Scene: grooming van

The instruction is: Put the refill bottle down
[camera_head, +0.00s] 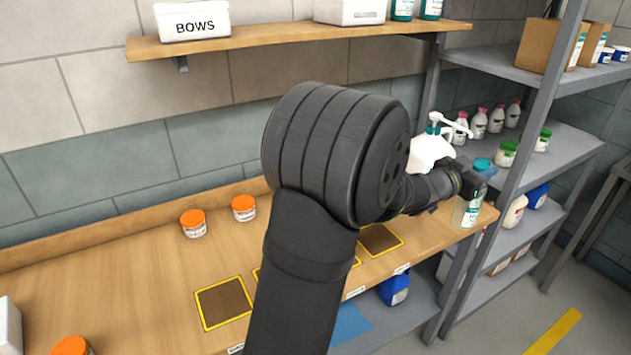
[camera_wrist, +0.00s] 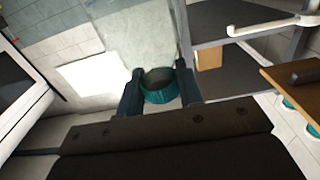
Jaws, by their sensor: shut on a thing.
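My gripper (camera_head: 470,180) is at the right end of the wooden bench, shut on the refill bottle (camera_head: 467,210), a clear bottle with a teal label. In the wrist view, a round teal-rimmed part of the bottle (camera_wrist: 168,92) sits between the two dark fingers. The bottle looks roughly upright; I cannot tell whether its base touches the bench. A white pump jug (camera_head: 430,152) stands just behind my gripper. Yellow-edged brown squares (camera_head: 224,302) lie along the bench's front (camera_head: 150,290), some partly hidden by my arm.
Two orange-lidded jars (camera_head: 194,224) stand at the bench's back, and another orange lid shows at the front left. A grey shelf rack (camera_head: 545,150) with bottles and jars stands close on the right. A wall shelf (camera_head: 270,38) hangs above. The bench's left middle is clear.

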